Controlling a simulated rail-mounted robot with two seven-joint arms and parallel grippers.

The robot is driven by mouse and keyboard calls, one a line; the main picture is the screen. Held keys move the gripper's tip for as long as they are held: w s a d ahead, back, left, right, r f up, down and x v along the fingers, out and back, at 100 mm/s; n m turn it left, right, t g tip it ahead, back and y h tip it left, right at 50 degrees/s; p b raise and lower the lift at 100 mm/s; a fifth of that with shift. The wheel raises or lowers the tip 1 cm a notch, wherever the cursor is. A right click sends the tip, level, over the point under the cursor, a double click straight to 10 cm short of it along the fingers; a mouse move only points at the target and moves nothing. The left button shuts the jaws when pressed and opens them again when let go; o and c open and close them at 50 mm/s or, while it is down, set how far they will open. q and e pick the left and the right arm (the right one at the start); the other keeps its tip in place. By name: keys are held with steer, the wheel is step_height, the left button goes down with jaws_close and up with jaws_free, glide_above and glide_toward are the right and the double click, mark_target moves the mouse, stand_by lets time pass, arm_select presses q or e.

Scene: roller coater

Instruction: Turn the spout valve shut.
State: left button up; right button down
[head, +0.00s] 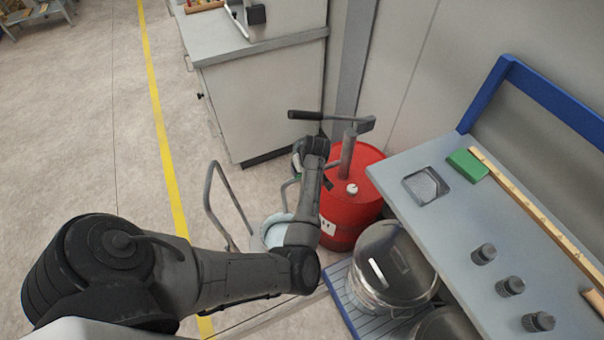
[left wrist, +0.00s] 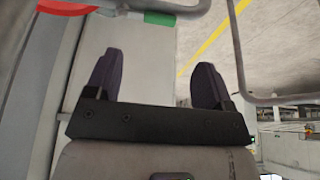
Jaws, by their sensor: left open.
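A red drum (head: 355,205) stands by the wall in the head view, with a grey hand pump (head: 348,155) rising from its top. I cannot make out the spout valve; my left arm covers the drum's left side. My left gripper (left wrist: 157,80) is open and empty in the left wrist view, its two dark fingers wide apart. In that view a red rim (left wrist: 68,7), a pale metal tube (left wrist: 165,5) and a small green patch (left wrist: 158,18) lie beyond the fingertips, apart from them. In the head view the fingers are hidden by the wrist.
A pale bucket (head: 273,232) sits left of the drum, partly behind my arm. A bent metal handle (head: 222,200) stands left of it. Steel pots (head: 393,265) and a grey bench (head: 450,215) are at right, a cabinet (head: 262,105) behind. Floor is clear at left.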

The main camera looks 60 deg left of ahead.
arm_select(q)
steer(key=b+x, duration=0.2)
steer(key=x, duration=0.7)
steer(key=shift+f, duration=0.1)
steer(key=shift+c, duration=0.3)
steer(key=c, duration=1.2)
steer(key=shift+w, duration=0.1)
